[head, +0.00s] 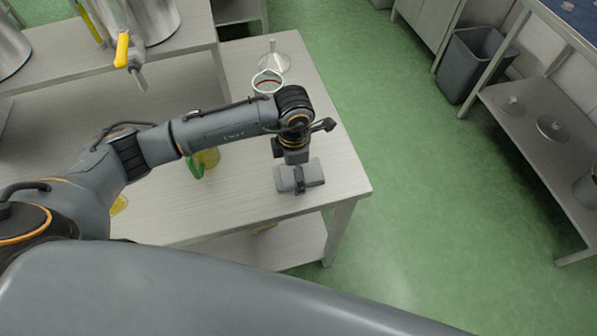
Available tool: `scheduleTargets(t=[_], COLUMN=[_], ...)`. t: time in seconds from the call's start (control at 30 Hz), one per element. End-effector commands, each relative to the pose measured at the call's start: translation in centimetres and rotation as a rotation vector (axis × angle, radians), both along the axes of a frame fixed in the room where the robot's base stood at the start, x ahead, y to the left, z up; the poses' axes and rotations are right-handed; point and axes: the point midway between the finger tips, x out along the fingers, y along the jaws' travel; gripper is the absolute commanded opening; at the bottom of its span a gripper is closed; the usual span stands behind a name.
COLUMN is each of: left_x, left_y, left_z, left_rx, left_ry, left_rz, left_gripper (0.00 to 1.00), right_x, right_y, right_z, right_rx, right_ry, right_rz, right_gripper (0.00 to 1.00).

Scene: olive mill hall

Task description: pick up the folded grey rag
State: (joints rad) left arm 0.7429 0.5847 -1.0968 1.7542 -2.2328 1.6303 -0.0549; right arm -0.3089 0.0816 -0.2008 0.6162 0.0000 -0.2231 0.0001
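The folded grey rag (314,174) lies on the steel table near its right front corner. My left arm reaches in from the left, and its gripper (299,185) points down right over the middle of the rag. A narrow dark part of the gripper crosses the rag and hides its centre. The fingertips are too small and too covered to tell whether they are open or closed on the cloth. My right gripper is out of view.
A white-rimmed container (267,77) and a clear funnel (274,58) stand behind my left arm. A green object (195,168) shows partly below the forearm. Steel tanks with a yellow-handled tap (122,50) are at left. Green floor (410,190) lies open right of the table.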

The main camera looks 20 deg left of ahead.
Motion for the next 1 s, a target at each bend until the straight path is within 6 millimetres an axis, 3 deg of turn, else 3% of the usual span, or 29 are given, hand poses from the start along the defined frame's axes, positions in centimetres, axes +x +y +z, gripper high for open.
scheduleTargets(t=[0.03, 0.2, 0.3, 0.73, 0.87, 1.0], left_x=[0.0, 0.0, 0.0, 0.1, 0.2, -2.6], left_y=[0.0, 0.0, 0.0, 0.0, 0.1, 0.1], left_z=[0.0, 0.0, 0.0, 0.9, 2.7, 6.0], left_rx=[0.0, 0.0, 0.001, 0.0, 0.0, -0.002], left_ry=[0.0, 0.0, 0.001, -0.002, -0.008, -0.006], left_rz=[0.0, 0.0, 0.0, -0.001, -0.002, -0.005], left_gripper=[0.82, 0.48, 0.32, 0.32, 0.32, 0.32], right_x=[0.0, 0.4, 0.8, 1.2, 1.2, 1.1], right_y=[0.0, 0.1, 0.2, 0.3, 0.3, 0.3], right_z=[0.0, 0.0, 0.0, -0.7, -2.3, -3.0], right_rx=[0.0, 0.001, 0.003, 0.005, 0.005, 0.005], right_ry=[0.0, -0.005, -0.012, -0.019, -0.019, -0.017], right_rz=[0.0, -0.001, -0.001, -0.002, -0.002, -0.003], right_gripper=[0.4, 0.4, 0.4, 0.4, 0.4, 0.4])
